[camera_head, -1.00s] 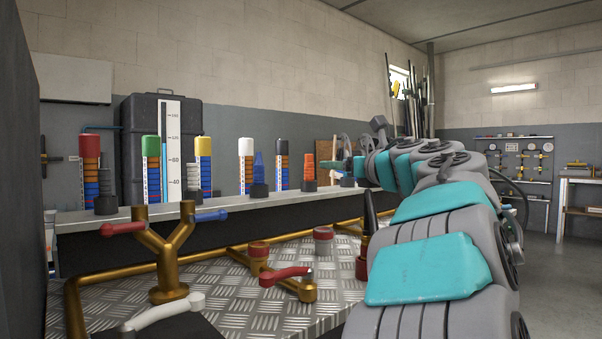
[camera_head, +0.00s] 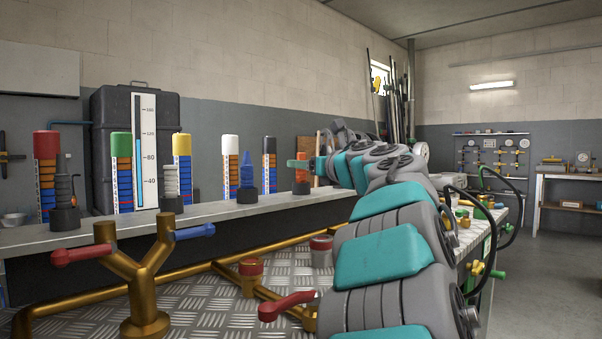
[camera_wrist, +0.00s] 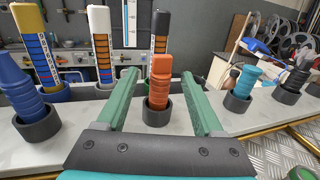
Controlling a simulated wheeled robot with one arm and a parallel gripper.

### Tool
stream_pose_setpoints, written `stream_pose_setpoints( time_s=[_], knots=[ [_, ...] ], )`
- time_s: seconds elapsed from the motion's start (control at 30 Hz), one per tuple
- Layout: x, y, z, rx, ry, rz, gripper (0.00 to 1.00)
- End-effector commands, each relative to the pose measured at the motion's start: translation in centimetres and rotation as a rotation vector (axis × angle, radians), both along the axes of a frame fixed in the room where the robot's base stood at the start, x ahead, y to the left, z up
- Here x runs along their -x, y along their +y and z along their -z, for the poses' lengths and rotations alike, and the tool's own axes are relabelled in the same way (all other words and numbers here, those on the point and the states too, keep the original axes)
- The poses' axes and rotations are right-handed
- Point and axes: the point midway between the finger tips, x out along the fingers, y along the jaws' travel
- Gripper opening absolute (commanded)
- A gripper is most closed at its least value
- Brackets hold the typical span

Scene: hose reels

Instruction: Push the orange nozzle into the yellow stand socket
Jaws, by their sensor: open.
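The orange nozzle (camera_wrist: 158,80) stands upright in a black cup on the pale ledge in the wrist view. It is partly visible in the head view (camera_head: 302,187), behind a green finger. My gripper (camera_wrist: 159,73) is open, its green fingers on either side of the nozzle with gaps showing; it also shows in the head view (camera_head: 299,163).
A blue nozzle (camera_head: 246,172) stands left of the orange one. A teal nozzle (camera_wrist: 243,82) and a dark nozzle (camera_wrist: 297,77) stand to its right. White (camera_head: 230,165) and black-topped (camera_head: 269,165) stands rise behind. Brass pipes with a red-handled valve (camera_head: 288,303) cross the metal-plate bench.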

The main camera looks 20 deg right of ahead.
Motion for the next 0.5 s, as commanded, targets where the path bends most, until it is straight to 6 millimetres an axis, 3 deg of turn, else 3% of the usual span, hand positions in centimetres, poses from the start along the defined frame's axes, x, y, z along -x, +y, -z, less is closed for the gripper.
stream_pose_setpoints(
  time_s=[0.2,0.43,0.5],
  knots=[
    [-2.7,0.1,0.0,-0.001,0.001,-0.002,0.69],
    [-2.9,0.1,0.0,0.0,-0.001,0.0,0.69],
    [-2.9,0.2,0.0,0.0,-0.001,0.0,0.63]
  ],
)
